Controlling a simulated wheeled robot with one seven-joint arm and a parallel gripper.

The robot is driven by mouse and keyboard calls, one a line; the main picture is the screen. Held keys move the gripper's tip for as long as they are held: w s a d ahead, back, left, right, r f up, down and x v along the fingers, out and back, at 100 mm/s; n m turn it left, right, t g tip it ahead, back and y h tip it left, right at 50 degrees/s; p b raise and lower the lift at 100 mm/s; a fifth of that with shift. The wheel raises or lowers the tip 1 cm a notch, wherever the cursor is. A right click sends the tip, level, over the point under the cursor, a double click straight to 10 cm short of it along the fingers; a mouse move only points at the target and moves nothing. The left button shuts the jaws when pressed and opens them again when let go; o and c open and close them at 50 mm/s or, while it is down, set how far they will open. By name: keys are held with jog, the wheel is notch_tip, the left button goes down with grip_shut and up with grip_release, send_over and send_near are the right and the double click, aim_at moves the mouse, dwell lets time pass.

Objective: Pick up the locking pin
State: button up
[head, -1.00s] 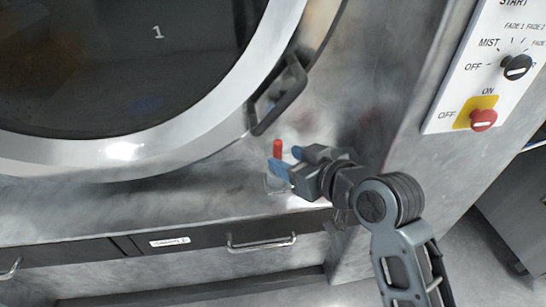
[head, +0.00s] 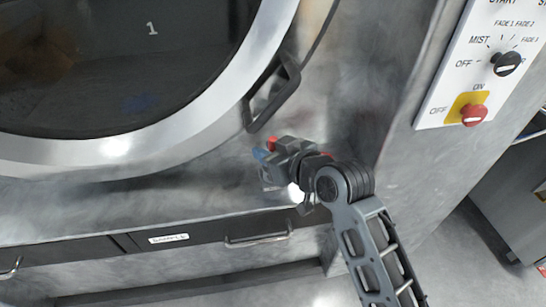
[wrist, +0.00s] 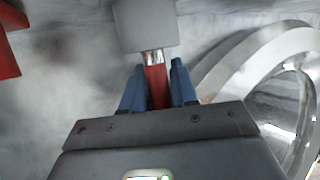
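The locking pin (head: 272,143) shows as a small red handle by the lower right edge of the round door, just above the steel ledge. In the wrist view its red handle (wrist: 156,85) stands between my two blue fingers, with a short silver part beyond it that meets a grey block (wrist: 145,25). My gripper (head: 265,150) is at the pin; in the wrist view the fingers (wrist: 158,82) lie close along both sides of the handle and appear shut on it. In the head view the gripper body hides most of the pin.
The round door (head: 225,100) of the washer, with its dark handle (head: 271,93), is close above my gripper. A drawer handle (head: 258,240) is below the ledge. A control panel (head: 480,75) with a red switch is at the upper right. A red part (wrist: 8,45) shows at the wrist view's left edge.

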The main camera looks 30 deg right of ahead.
grip_shut()
jog(key=shift+r, duration=0.1)
